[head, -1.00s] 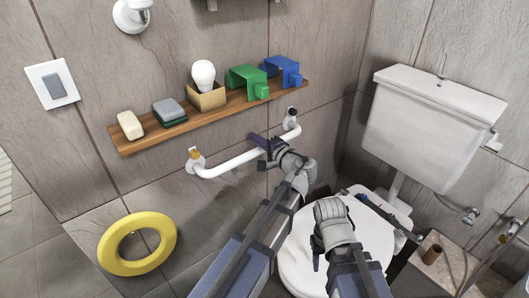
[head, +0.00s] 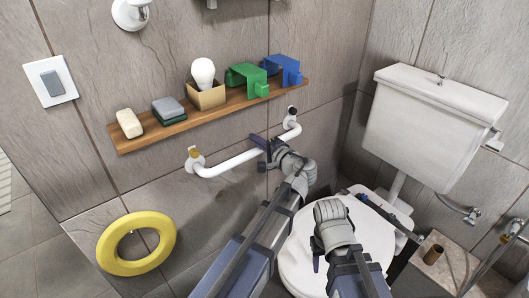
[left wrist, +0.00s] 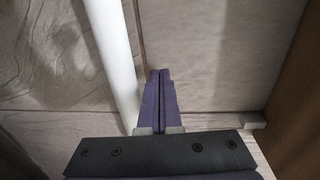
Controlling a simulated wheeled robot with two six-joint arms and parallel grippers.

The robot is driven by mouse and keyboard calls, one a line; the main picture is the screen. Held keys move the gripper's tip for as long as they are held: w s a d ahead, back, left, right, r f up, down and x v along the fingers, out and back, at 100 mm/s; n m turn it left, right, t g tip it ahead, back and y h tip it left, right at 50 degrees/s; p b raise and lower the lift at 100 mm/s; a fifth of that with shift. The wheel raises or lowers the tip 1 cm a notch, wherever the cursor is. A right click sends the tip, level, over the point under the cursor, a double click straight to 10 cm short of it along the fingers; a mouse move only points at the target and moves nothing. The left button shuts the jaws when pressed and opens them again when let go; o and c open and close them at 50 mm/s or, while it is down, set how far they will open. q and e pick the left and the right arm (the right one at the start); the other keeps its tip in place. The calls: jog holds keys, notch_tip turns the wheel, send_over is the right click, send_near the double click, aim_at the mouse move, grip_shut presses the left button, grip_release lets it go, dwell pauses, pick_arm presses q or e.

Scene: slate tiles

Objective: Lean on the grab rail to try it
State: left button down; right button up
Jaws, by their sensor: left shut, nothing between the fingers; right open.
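The white grab rail (head: 240,160) is fixed low on the tiled wall, below the shelf. Its left mount (head: 195,160) has a small brass-coloured piece on it, and its right mount (head: 291,115) a dark piece. My left gripper (head: 258,141) is at the rail's right half, its fingers closed and empty. In the left wrist view, the rail (left wrist: 112,55) runs just left of the closed fingers (left wrist: 159,75); I cannot tell whether they touch it.
A wooden shelf (head: 215,112) above the rail bears soap, sponges, a bulb in a box, and green and blue items. A yellow ring (head: 104,250) is at the lower left. The toilet lid (head: 300,265) and cistern (head: 425,130) stand right. A light switch (head: 52,84) is upper left.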

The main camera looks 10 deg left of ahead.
pick_arm(q)
jog(key=shift+f+b, duration=0.45)
jog(key=shift+f, duration=0.1)
pick_arm(e)
jog(key=shift+f, duration=0.5)
pick_arm(q)
jog(key=shift+r, duration=0.15)
pick_arm(e)
jog(key=shift+r, duration=0.2)
pick_arm(q)
jog(key=shift+r+p, duration=1.45)
jog(key=shift+p, duration=0.1)
pick_arm(e)
notch_tip(320, 180, up, 3)
jog(key=shift+f, duration=0.2)
pick_arm(q)
jog(key=shift+d, duration=0.1)
